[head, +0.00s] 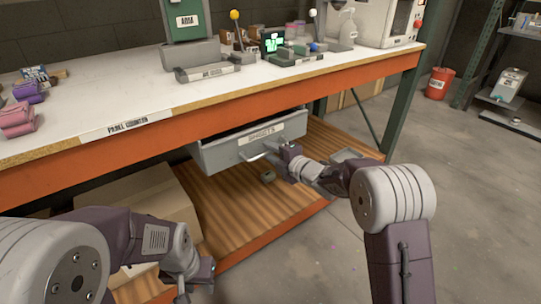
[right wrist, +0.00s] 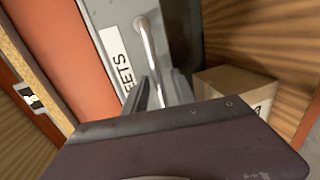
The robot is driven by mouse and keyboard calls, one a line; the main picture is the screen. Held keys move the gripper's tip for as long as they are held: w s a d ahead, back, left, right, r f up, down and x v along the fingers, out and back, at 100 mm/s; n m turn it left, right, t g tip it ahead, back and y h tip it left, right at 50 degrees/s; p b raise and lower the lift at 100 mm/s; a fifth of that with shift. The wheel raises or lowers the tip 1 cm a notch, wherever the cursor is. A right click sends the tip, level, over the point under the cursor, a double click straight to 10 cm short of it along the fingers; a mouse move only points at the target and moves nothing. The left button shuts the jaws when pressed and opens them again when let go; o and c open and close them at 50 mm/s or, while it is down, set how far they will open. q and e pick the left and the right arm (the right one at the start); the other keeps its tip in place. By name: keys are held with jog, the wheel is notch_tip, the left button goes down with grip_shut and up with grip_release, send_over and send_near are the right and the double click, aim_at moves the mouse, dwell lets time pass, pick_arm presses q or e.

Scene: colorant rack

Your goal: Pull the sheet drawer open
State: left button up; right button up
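The grey sheet drawer (head: 225,153), labelled SHEETS, hangs under the counter and stands partly out, with its dark inside showing behind the front. Its metal handle (head: 252,156) is on the front; it also shows in the right wrist view (right wrist: 150,55). My right gripper (head: 275,154) is at the handle's right part. In the right wrist view its dark fingers (right wrist: 146,95) are at the handle's lower end; their grip on it is not clear. My left gripper (head: 196,284) is low, left of and apart from the drawer, and its fingers are hard to make out.
The white counter (head: 120,95) with an orange beam (head: 150,130) runs above the drawer. Below is a wooden shelf (head: 235,215) with a cardboard box (head: 160,195). A green post (head: 400,110) stands at the right. The concrete floor there is mostly free.

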jog(key=shift+w+a, duration=0.1)
jog(key=shift+w, duration=0.05)
grip_shut()
dwell(1.4)
